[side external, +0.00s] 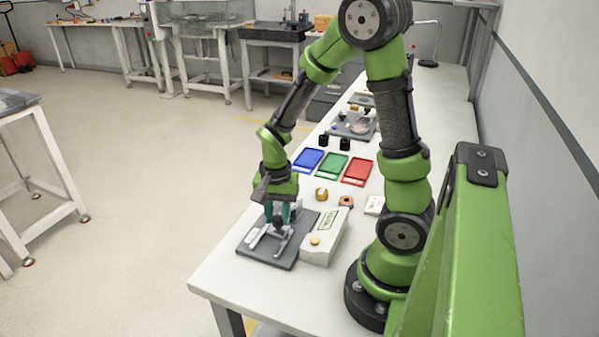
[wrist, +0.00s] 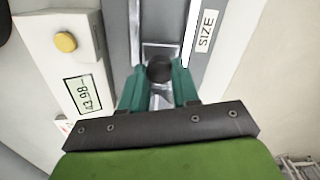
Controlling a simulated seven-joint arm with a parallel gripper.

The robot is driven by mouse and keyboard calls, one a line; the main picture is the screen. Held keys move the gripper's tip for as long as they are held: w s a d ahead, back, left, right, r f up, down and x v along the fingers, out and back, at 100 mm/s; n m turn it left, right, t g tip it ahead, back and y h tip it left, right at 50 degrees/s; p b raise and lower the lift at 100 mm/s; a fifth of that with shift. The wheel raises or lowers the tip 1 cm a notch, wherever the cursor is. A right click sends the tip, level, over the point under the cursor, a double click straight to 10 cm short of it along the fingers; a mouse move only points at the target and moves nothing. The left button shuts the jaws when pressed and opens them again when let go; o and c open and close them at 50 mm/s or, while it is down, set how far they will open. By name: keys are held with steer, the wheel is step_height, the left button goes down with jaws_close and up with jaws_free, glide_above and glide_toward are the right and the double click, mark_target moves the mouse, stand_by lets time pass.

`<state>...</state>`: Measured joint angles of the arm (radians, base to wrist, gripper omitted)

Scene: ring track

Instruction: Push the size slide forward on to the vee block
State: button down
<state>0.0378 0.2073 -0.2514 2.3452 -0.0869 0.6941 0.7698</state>
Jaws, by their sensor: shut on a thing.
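My gripper (side external: 281,212) points down over the dark plate of the size gauge (side external: 283,255). In the wrist view its two teal fingers (wrist: 160,78) are shut on the dark round knob (wrist: 160,67) of the size slide. The knob sits between two pale rails, with a "SIZE" label (wrist: 206,31) to the right of them. A bright metal piece shows just beyond the knob between the rails; I cannot tell whether it is the vee block. The fingers hide much of the slide in the side view.
A pale readout box (side external: 320,246) stands beside the plate, with a yellow button (wrist: 65,42) and a display (wrist: 83,95). A brass ring (side external: 321,194), an orange part (side external: 346,201), and blue (side external: 308,160), green (side external: 331,166) and red (side external: 357,172) trays lie beyond.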

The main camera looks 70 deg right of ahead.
mark_target(277, 218)
steer(key=c, duration=0.8)
jaws_free()
step_height(277, 218, up, 17)
steer(key=s+a+r+n+t, duration=0.1)
steer(key=a+n+t, duration=0.1)
steer(key=a+n, duration=0.1)
steer(key=s+a+r+n+t+y, duration=0.1)
steer(key=a+n+t, duration=0.1)
steer(key=a+n, duration=0.2)
steer(key=s+a+r+n+t+y, duration=0.1)
steer(key=s+a+n+t, duration=0.1)
steer(key=a+n+t, duration=0.1)
steer(key=shift+a+r+n, duration=0.1)
steer(key=shift+a+n, duration=0.4)
